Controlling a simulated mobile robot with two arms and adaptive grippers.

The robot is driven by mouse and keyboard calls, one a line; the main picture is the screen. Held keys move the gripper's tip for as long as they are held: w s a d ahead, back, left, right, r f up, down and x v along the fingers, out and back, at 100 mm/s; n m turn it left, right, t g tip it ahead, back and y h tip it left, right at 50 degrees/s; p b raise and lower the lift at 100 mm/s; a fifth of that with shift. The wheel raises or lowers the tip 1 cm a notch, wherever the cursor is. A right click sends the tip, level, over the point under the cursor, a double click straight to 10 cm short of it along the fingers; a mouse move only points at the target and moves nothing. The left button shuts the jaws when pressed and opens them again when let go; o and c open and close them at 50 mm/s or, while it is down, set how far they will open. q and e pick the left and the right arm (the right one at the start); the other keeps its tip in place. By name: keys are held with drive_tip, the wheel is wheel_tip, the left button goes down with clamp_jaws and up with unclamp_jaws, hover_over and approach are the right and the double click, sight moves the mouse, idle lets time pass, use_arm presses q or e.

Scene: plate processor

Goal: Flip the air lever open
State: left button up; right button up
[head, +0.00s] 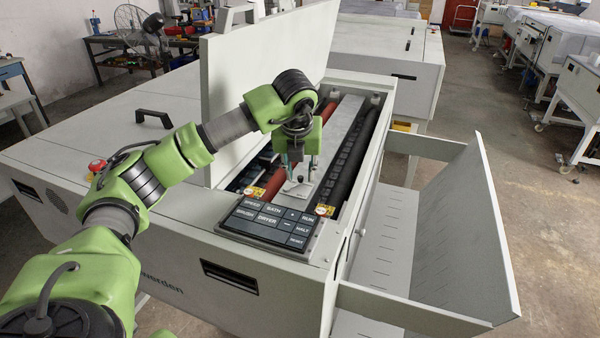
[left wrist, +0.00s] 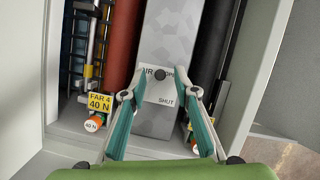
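The air label plate (left wrist: 160,92) is pale, with "AIR" and "SHUT" readable and other lettering partly covered. It lies on the grey metal bar inside the open machine. A small dark round knob (left wrist: 160,74), apparently part of the air lever, shows at the top of the plate; the rest of the lever is hard to make out. In the head view the plate (head: 297,188) is pale and small. My left gripper (head: 299,168) points down over it. In the left wrist view its fingers (left wrist: 159,95) are apart, one each side of the plate, with nothing held. My right gripper is not in view.
A red roller (left wrist: 124,45) and a black roller (left wrist: 211,45) flank the bar. An orange knob (left wrist: 94,123) sits by a yellow "FAR 4 40 N" tag (left wrist: 99,103). The button panel (head: 270,222) is in front; the raised lid (head: 260,60) stands at left.

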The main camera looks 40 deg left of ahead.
use_arm(q)
drive_tip(key=v, duration=1.1)
drive_tip(key=shift+s, duration=0.1)
